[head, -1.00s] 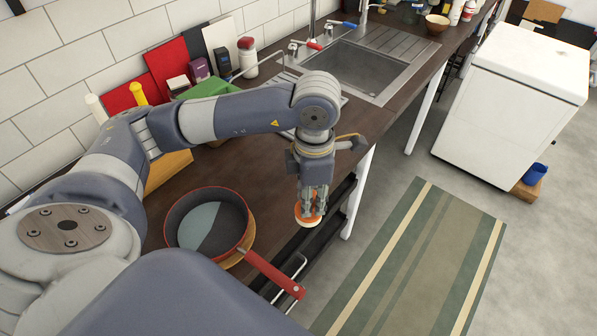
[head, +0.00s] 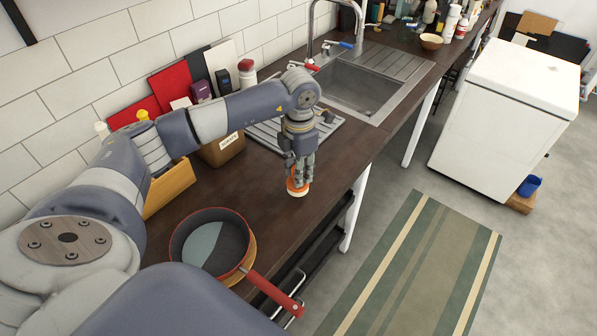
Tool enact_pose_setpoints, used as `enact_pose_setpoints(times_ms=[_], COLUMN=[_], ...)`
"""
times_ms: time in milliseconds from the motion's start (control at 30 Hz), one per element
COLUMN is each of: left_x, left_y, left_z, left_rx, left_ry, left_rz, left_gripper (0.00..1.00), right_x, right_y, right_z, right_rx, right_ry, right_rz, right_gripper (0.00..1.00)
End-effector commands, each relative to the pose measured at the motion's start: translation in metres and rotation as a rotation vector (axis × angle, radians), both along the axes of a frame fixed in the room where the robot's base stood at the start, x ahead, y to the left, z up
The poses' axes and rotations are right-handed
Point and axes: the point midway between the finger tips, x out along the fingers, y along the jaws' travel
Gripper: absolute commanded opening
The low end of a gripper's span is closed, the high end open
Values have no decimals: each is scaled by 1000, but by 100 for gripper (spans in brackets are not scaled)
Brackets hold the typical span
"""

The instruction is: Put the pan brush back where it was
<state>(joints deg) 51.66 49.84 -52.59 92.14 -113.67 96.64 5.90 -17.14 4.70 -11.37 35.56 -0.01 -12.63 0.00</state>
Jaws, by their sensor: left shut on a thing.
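The pan brush (head: 297,190) is a small orange piece with a pale underside. My left gripper (head: 297,172) is shut on it, pointing down over the dark wooden counter, between the red pan and the sink. I cannot tell whether the brush touches the counter. The gripper fingers hide the upper part of the brush. My right gripper is not in view.
A red pan (head: 213,245) sits at the near left, its handle (head: 272,292) reaching past the counter's front edge. A sink (head: 365,80) and its ribbed drainer lie beyond. Boards, jars and a brown box (head: 222,150) line the wall. The counter (head: 330,160) around the gripper is clear.

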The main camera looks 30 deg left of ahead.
Motion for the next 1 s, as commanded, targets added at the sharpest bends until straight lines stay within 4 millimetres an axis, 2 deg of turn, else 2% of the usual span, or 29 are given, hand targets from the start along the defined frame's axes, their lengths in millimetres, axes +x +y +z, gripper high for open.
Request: enact_pose_setpoints(times_ms=[233,433,833,867,900,933,1000], left_x=[8,7,8,8,8,8,8], left_y=[8,7,7,7,7,7,7], left_z=[-6,-31,-41,-40,-39,-39,-39], left_rx=[0,0,0,0,0,0,0], left_ry=[2,4,0,0,0,0,0], left_rz=[-1,-1,-1,-1,-1,-1,-1], left_gripper=[0,0,0,33,42,46,46], right_x=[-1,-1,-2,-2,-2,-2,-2], right_y=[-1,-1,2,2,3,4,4], right_z=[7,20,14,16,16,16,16], right_rx=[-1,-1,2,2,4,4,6], right_ry=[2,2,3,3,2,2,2], right_rz=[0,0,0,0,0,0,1], right_gripper=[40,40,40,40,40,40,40])
